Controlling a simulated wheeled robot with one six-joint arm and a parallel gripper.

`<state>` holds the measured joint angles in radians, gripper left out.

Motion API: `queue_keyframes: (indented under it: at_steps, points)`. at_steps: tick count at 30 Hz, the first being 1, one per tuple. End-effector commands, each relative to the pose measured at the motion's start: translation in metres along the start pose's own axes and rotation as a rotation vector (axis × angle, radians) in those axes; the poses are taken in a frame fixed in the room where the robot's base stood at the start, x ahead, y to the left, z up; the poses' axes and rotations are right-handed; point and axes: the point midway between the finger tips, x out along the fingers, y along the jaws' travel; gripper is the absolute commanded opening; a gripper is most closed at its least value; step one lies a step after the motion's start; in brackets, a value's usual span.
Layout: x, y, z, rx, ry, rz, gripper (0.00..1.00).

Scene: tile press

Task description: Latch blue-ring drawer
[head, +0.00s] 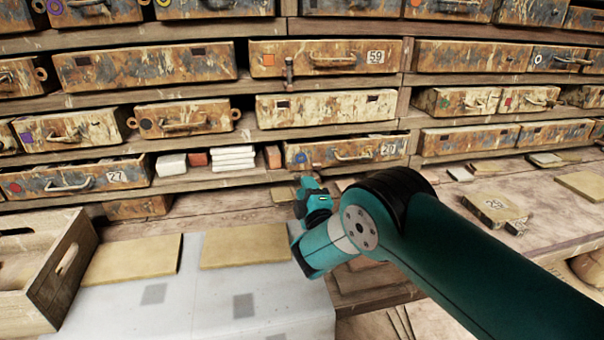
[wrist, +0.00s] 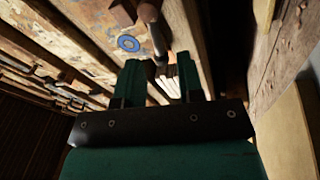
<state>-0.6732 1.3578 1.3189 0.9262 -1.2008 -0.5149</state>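The blue-ring drawer (head: 310,153) is a worn, rust-and-grey drawer on the lower shelf, with a bar handle (head: 352,156) and a number label at its right. It seems to stand a little forward of the shelf; how far is hard to tell. Its blue ring (wrist: 128,43) and handle (wrist: 154,30) show at the top of the wrist view. My gripper (head: 308,185) is just below and in front of the drawer's left part. In the wrist view its two fingers (wrist: 162,82) are apart, with the handle's end near their tips; contact cannot be made out.
White blocks (head: 232,157) and a reddish block (head: 273,156) stand left of the drawer. Drawer 27 (head: 75,178) juts out at far left. A wooden crate (head: 48,265) stands front left beside tan tiles (head: 245,246). Small tiles (head: 492,207) lie on the right bench.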

Motion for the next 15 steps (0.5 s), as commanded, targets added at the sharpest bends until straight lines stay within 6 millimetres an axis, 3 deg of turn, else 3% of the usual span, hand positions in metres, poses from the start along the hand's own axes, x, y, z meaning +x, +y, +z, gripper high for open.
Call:
queue_keyframes:
  at_steps: [6, 15]
  points:
    - [0.025, 0.002, 0.000, 0.000, -0.002, 0.002, 0.35]
    - [0.035, 0.000, -0.001, -0.001, 0.002, -0.001, 0.35]
